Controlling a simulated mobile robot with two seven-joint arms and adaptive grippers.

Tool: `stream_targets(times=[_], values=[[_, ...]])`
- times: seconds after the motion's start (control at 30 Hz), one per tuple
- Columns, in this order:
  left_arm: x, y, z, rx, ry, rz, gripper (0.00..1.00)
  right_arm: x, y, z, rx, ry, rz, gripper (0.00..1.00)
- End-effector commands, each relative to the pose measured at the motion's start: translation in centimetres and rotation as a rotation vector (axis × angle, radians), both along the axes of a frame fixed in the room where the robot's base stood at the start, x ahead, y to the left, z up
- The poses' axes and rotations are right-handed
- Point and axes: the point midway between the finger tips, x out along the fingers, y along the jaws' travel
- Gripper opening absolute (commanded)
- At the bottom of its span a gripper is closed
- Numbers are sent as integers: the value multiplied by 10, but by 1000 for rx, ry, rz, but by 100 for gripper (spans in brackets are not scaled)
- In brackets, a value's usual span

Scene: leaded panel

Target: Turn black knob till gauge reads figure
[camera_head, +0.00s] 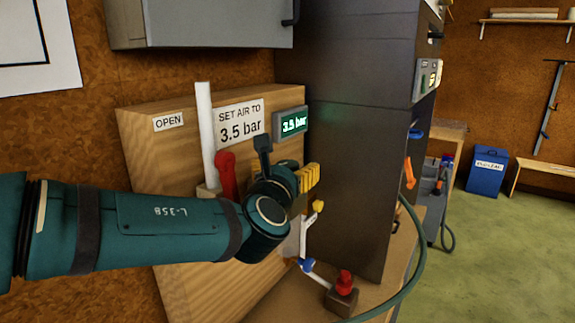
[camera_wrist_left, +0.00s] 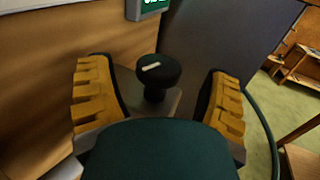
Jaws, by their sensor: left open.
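The gauge (camera_head: 290,122) on the wooden panel shows green digits that read 3.5 bar. The sign (camera_head: 239,122) to its left says SET AIR TO 3.5 bar. The black knob (camera_wrist_left: 158,70), round with a short white mark on top, stands between the two yellow-padded fingers of my left gripper (camera_wrist_left: 160,88) in the left wrist view. The fingers are open, with a gap on each side of the knob. In the head view my left gripper (camera_head: 307,179) is below the gauge, and I cannot make out the knob there. My right gripper is not in view.
A white pipe (camera_head: 205,130) and a red handle (camera_head: 227,175) are left of my gripper. A blue valve (camera_head: 307,265) and a red knob (camera_head: 345,282) sit lower down. A tall dark cabinet (camera_head: 340,170) stands close on the right, with a green hose (camera_head: 416,255) beside it.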

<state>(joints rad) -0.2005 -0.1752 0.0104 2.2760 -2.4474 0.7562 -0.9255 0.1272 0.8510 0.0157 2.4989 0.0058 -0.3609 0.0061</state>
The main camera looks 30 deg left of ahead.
Motion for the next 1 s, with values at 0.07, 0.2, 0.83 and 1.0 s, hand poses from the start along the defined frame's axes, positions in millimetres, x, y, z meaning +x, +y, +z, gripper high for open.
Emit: stream_targets(times=[0.07, 0.2, 0.83, 1.0], values=[[-14, -3, 2, -2, -4, 0, 79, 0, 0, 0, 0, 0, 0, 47], [-33, -8, 1, -1, -2, 0, 79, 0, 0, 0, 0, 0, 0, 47], [-47, -12, 0, -1, -1, 1, 79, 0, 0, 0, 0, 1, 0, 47], [-47, -12, 0, -1, -1, 1, 79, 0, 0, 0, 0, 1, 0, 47]])
